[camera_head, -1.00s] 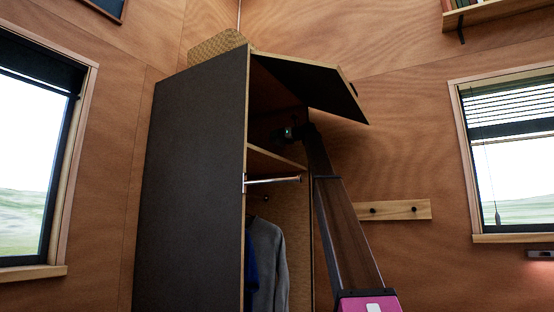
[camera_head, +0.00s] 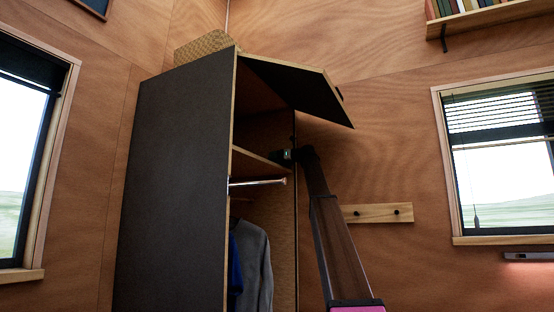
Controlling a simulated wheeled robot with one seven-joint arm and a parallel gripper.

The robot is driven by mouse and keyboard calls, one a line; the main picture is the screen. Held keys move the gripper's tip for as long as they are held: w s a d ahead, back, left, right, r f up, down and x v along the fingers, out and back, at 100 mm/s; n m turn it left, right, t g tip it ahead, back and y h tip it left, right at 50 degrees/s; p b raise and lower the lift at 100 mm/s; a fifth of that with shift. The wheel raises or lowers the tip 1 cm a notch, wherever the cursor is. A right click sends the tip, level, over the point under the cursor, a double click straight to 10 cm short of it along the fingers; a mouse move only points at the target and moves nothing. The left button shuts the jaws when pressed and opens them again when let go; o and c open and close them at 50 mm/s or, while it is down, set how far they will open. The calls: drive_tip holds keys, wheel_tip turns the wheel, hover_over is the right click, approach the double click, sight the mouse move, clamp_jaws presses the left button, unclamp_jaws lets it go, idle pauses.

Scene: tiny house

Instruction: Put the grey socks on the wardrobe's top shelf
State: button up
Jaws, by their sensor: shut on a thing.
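The tall dark wardrobe (camera_head: 172,190) stands open at the front. Its top shelf (camera_head: 255,164) is a wooden board above the hanging rail, and the flap door (camera_head: 300,88) above it is raised. My gripper (camera_head: 277,156) is small and dark at the right end of the shelf, just above board level inside the upper compartment. It is shut, with its fingers hard to make out against the dark interior. The grey socks in its grip cannot be made out at this size.
A metal rail (camera_head: 258,182) runs below the shelf, with a grey garment (camera_head: 255,262) and a blue one (camera_head: 235,265) hanging. A woven basket (camera_head: 203,46) sits on the wardrobe's top. A peg board (camera_head: 377,213) is on the wall beyond my arm.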

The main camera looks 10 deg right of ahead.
drive_tip(key=o, duration=0.6)
drive_tip(key=shift+r, duration=0.1)
drive_tip(key=v, duration=1.2)
